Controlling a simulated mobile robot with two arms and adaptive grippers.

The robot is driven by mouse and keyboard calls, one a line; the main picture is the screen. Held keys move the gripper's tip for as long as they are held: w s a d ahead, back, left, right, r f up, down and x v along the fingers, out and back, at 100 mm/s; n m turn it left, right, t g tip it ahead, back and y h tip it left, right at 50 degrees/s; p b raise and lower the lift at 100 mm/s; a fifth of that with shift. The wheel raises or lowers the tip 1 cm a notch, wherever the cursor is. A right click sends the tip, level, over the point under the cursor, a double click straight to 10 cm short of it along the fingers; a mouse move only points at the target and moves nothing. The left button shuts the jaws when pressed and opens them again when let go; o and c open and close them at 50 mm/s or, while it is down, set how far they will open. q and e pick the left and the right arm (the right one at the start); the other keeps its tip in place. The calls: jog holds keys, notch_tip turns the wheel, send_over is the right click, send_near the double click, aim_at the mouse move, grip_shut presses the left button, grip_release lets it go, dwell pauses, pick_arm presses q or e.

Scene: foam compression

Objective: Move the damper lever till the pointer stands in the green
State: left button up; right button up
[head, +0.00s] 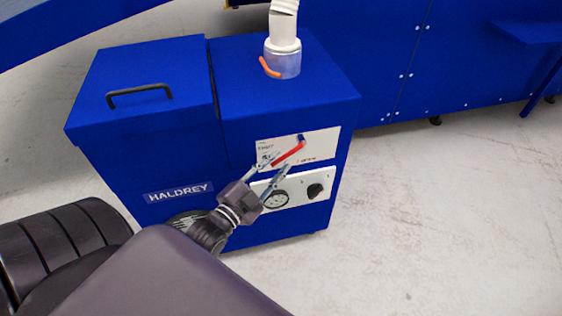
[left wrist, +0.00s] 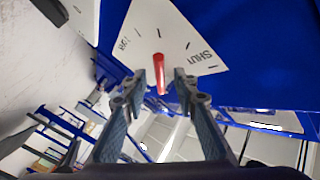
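The red damper lever (head: 288,154) is on a white scale plate (head: 326,143) on the front of a blue cabinet. In the left wrist view the lever (left wrist: 160,72) points toward me, and the plate (left wrist: 165,27) carries tick marks and the word SHUT at its right. My left gripper (head: 270,170) is at the plate; its fingers (left wrist: 160,78) stand apart on either side of the lever, with gaps visible. A round dial gauge (head: 276,200) sits below the plate, partly behind the gripper; its pointer and any green band are too small to read. My right gripper is not in view.
A black knob (head: 314,190) is right of the gauge. A white hose (head: 284,25) with an orange handle (head: 269,67) rises from the cabinet top (head: 320,85). A black handle (head: 139,94) is on the left lid. Open floor (head: 440,210) lies to the right.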

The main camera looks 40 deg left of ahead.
pick_arm(q)
jog(key=shift+w, duration=0.9)
grip_shut()
